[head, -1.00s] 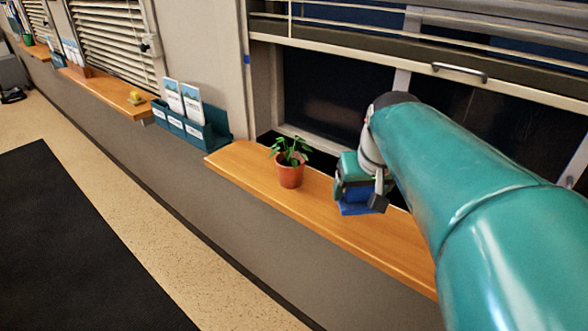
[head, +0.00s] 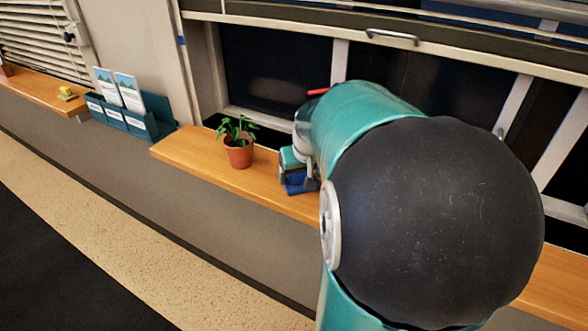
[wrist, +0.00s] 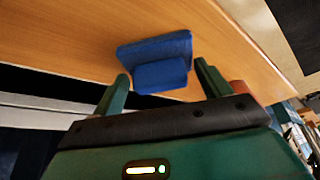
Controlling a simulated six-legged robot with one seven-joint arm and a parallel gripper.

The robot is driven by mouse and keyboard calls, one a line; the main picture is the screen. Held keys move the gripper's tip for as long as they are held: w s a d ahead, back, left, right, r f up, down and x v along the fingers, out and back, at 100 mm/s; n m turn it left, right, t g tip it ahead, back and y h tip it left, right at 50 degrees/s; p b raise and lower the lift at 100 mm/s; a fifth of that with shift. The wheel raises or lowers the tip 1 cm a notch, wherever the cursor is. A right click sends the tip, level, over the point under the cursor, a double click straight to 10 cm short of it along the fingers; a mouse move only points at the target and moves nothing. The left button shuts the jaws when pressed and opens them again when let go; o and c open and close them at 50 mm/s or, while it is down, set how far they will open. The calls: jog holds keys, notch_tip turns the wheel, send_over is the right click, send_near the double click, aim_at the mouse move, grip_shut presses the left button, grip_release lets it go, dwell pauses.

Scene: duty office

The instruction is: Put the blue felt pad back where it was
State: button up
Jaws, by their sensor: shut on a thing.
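The blue felt pad (head: 301,188) is at the wooden sill, just right of a potted plant. In the wrist view the pad (wrist: 155,50) shows as a flat blue slab with a thicker blue block on it, between the fingers. My gripper (head: 300,180) is shut on the pad and points down at the sill; its fingers also show in the wrist view (wrist: 163,77). The wooden sill (head: 190,148) lies under the pad. I cannot tell whether the pad touches the sill. My arm hides the sill to the right of the gripper.
The plant in a terracotta pot (head: 238,156) stands close left of my gripper. A teal brochure rack (head: 135,122) is further left. The dark window (head: 270,75) is behind.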

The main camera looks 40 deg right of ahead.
jog(key=o, duration=1)
jog(key=shift+f, duration=0.1)
jog(key=shift+c, duration=0.2)
jog(key=v, duration=1.2)
jog(key=s+a+f+n+y, duration=0.1)
jog(key=s+a+f+n, duration=0.1)
jog(key=a, duration=1)
jog(key=s+a+f+n+t+y, duration=0.1)
jog(key=s+a+f+n, duration=0.1)
jog(key=a, duration=1.1)
jog(key=shift+s+f+n, duration=0.3)
jog(key=shift+s+n, duration=0.2)
jog(key=shift+s, duration=0.7)
